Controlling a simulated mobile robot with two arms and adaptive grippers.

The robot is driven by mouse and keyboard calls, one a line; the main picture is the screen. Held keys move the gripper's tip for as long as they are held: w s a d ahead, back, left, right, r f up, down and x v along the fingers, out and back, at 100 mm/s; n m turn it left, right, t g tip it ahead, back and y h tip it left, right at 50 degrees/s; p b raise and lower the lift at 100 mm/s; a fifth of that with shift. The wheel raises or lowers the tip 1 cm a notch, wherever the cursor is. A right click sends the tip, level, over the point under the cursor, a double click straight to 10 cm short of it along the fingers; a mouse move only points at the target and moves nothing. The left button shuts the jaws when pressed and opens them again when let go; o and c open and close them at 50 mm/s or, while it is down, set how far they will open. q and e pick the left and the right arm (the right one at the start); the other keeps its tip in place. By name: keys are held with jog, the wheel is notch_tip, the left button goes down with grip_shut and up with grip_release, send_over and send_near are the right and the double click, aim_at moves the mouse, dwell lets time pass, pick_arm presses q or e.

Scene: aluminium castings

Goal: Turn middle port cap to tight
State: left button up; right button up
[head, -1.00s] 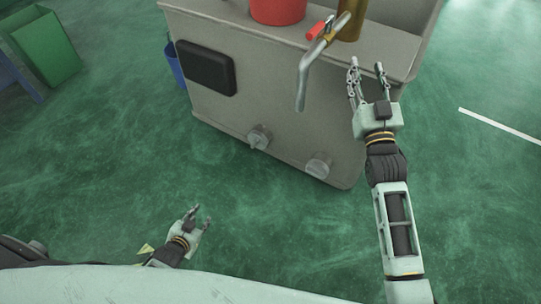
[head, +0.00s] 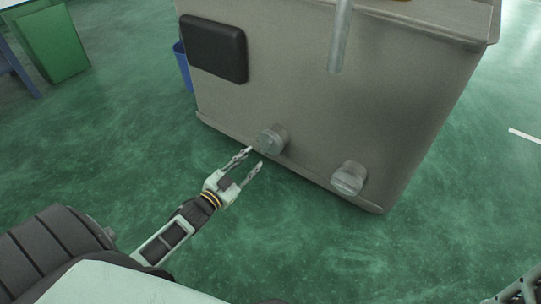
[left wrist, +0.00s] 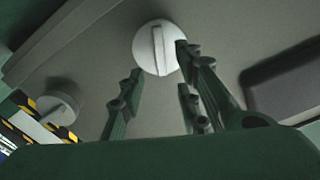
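Two round grey port caps sit low on the front of the grey tank. The left cap (head: 272,139) is nearer the black pad; the other cap (head: 348,178) is further right. No third cap shows, so I cannot tell which is called middle. My left gripper (head: 250,164) is open and empty, just below and left of the left cap, apart from it in the head view. In the left wrist view this cap (left wrist: 158,48) lies beyond the open fingers, its raised bar nearly upright; the other cap (left wrist: 57,105) is at left.
The grey tank (head: 310,95) carries a black pad (head: 213,48), and a metal pipe (head: 340,38) hangs in front of it. A blue bin (head: 183,66) stands behind its left side, a green bin (head: 50,45) further left. The green floor before the tank is clear.

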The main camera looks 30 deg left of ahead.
aim_at(266, 147)
pick_arm(q)
jog(key=w+b, duration=0.2)
jog(key=w, duration=0.1)
jog(key=w+b, duration=0.1)
jog(key=w, duration=0.2)
jog(key=shift+w+d+f+b, duration=0.1)
jog(key=shift+d+b, duration=0.1)
jog(key=shift+b, duration=0.15)
jog(key=shift+w, duration=0.5)
jog(key=shift+c, duration=0.2)
grip_shut()
